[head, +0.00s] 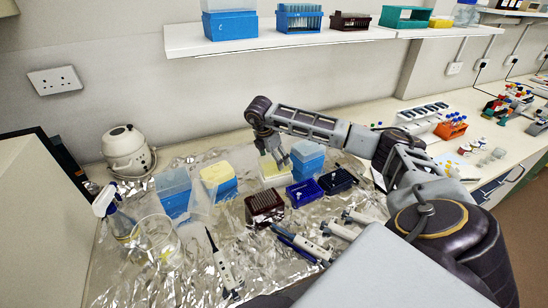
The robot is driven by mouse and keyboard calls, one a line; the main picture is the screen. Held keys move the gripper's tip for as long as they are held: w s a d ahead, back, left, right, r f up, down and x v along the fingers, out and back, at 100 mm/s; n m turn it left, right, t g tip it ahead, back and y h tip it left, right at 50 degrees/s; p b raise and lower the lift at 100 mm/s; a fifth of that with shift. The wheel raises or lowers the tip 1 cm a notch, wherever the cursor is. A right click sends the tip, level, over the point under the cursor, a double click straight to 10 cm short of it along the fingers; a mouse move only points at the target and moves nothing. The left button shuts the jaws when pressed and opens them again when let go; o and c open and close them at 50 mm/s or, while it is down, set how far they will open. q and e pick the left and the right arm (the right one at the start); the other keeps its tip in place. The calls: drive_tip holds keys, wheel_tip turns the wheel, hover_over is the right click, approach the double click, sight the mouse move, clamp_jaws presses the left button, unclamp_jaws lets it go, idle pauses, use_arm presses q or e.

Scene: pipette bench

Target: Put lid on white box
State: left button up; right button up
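A pale cream-white box (275,177) stands on the foil at the back middle, between the blue-and-yellow tip box and another blue box. My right gripper (271,157) points down right over this white box, with its arm coming in from the right. Its fingers look apart, but they overlap the pale box top, so I cannot tell whether they hold something thin. I cannot make out a separate lid; it may be hidden by the fingers or blend with the box. My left gripper is not in view.
Around it stand a blue box (308,158), a blue-and-yellow tip box (219,181), a dark red rack (264,207), a dark blue rack (303,193) and a black rack (338,180). Pipettes (225,268) lie in front. A clear beaker (156,240) stands left. A shelf (340,37) hangs above.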

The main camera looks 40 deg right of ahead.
sight(267, 164)
drive_tip(key=shift+f+b, duration=0.9)
drive_tip(key=shift+f, duration=0.2)
idle(1.0)
drive_tip(key=o, duration=0.8)
drive_tip(key=shift+r, duration=0.1)
drive_tip(key=shift+v, duration=5.95)
clamp_jaws()
